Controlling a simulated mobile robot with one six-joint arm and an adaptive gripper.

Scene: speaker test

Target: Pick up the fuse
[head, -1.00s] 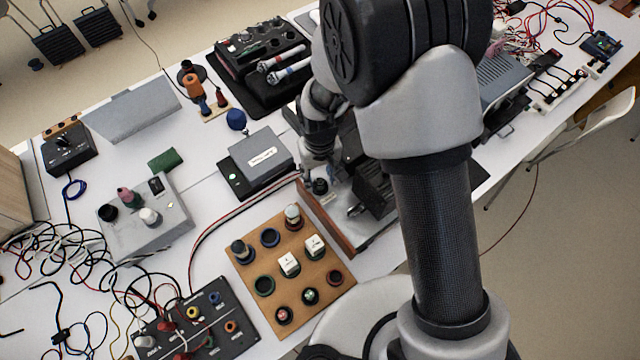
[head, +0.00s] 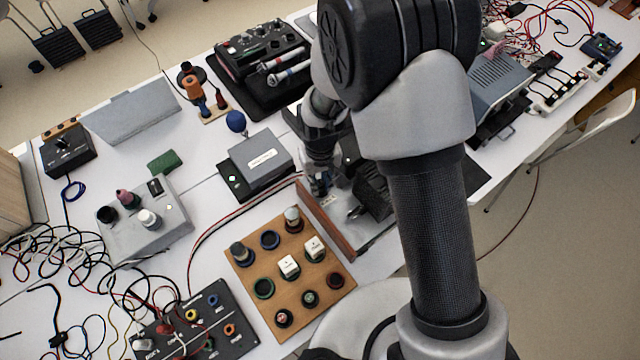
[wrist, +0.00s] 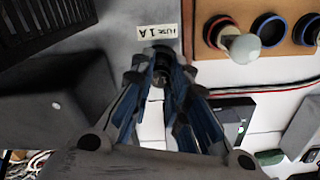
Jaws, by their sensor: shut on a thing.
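My gripper (wrist: 162,70) is shut on the fuse (wrist: 162,62), a small dark, round piece between the fingertips in the wrist view. The fingers cover much of it. A white label reading "FUSE 1 A" (wrist: 157,31) lies just past it on the pale surface. In the head view my gripper (head: 321,182) is low over the grey unit with the brown edge (head: 326,217). The fuse cannot be made out there. I cannot tell whether it is seated or lifted.
A wooden board (head: 258,306) with rings, knobs and white cubes stands close in front. A grey box (head: 262,157) is left of my gripper, and a dark finned block (head: 374,190) is right of it. Red and black cables (head: 225,217) run nearby.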

